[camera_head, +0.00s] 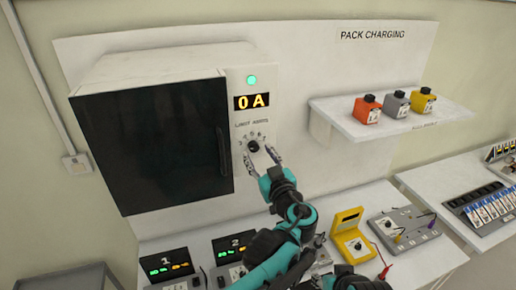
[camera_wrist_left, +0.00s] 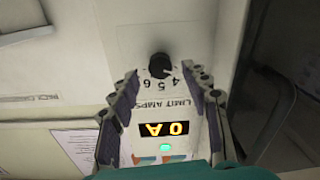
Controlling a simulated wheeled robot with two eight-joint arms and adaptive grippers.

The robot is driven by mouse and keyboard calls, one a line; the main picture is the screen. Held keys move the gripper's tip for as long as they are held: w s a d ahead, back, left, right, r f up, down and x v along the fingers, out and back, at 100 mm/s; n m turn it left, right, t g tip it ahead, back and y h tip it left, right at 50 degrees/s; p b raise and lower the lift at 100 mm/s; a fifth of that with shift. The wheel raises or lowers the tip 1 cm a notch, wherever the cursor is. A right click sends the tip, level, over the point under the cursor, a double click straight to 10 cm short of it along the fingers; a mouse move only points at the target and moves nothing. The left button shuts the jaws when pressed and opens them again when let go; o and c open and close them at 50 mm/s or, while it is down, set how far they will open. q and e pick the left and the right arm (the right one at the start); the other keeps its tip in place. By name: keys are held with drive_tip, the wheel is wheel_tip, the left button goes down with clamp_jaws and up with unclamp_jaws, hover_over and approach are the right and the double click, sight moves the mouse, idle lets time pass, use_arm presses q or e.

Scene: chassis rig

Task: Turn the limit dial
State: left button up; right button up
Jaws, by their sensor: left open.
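The limit dial (camera_head: 253,146) is a small black round knob on the white panel of the charging cabinet, with numbers around it and "LIMIT AMPS" lettering. In the left wrist view the dial (camera_wrist_left: 160,66) shows upside down near the fingertips. The amber display (camera_head: 252,101) above it reads 0 A. My left gripper (camera_head: 262,157) is open in front of the panel, just below and right of the dial. In the wrist view its fingers (camera_wrist_left: 160,74) spread to either side of the dial; I cannot tell whether they touch it. My right gripper is out of view.
The cabinet's dark door (camera_head: 150,145) with its handle is left of the panel. A white shelf (camera_head: 400,122) holds orange, grey and yellow packs. The bench below carries numbered displays (camera_head: 168,264), a yellow meter (camera_head: 350,235) and a grey box (camera_head: 405,230).

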use_arm(q)
drive_tip(key=shift+w+a, duration=0.15)
drive_tip(key=shift+w, duration=0.5)
drive_tip(key=shift+w+a, duration=0.2)
drive_tip(key=shift+w, duration=0.1)
clamp_jaws()
